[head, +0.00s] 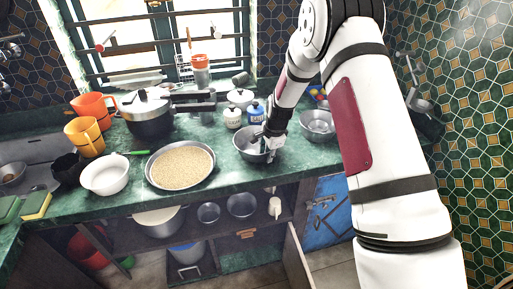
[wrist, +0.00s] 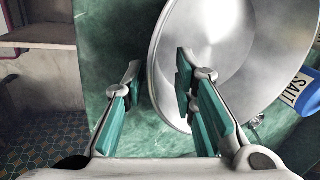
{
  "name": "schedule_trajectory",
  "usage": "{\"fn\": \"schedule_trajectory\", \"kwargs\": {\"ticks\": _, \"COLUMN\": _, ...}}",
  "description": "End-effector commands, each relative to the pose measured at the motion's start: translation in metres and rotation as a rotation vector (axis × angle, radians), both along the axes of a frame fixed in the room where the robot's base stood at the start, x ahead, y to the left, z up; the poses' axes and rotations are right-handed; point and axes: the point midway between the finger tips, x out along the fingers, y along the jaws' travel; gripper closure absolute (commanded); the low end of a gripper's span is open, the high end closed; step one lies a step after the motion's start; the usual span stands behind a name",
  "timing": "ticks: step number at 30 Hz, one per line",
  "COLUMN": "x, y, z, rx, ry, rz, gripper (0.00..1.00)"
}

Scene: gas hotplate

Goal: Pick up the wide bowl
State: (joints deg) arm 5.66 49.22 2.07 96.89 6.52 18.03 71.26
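A wide, shallow metal bowl (head: 243,141) stands on the green counter, and my gripper (head: 269,154) is at its right front rim. In the wrist view the bowl (wrist: 235,50) fills the upper right. My gripper (wrist: 159,72) is open there, with one finger over the bowl's inside and the other outside it. The near rim runs between the two fingers. I cannot tell whether either finger touches the bowl. In the head view the fingertips are small and partly hidden by my wrist.
A second metal bowl (head: 318,124) stands to the right. A large pan of grain (head: 181,167) and a white bowl (head: 105,175) are to the left. A blue-labelled salt jar (wrist: 292,92) is close beside the bowl. The counter's front edge (head: 215,204) is near.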

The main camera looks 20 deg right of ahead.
Motion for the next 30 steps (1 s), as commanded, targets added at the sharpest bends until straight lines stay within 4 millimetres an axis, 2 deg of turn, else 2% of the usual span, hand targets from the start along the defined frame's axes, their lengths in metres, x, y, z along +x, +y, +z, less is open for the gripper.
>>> {"fn": "schedule_trajectory", "kwargs": {"ticks": 2, "x": 0.000, "y": 0.000, "z": 0.000, "rx": 0.000, "ry": 0.000, "rz": 0.000, "gripper": 0.74}}
{"fn": "schedule_trajectory", "kwargs": {"ticks": 6, "x": 0.000, "y": 0.000, "z": 0.000, "rx": 0.000, "ry": 0.000, "rz": 0.000, "gripper": 1.00}}
{"fn": "schedule_trajectory", "kwargs": {"ticks": 22, "x": 0.000, "y": 0.000, "z": 0.005, "rx": 0.000, "ry": -0.001, "rz": 0.001, "gripper": 1.00}}
{"fn": "schedule_trajectory", "kwargs": {"ticks": 26, "x": 0.002, "y": 0.001, "z": 0.016, "rx": -0.001, "ry": -0.003, "rz": 0.001, "gripper": 1.00}}
{"fn": "schedule_trajectory", "kwargs": {"ticks": 30, "x": 0.002, "y": 0.000, "z": 0.035, "rx": -0.001, "ry": -0.004, "rz": 0.001, "gripper": 1.00}}
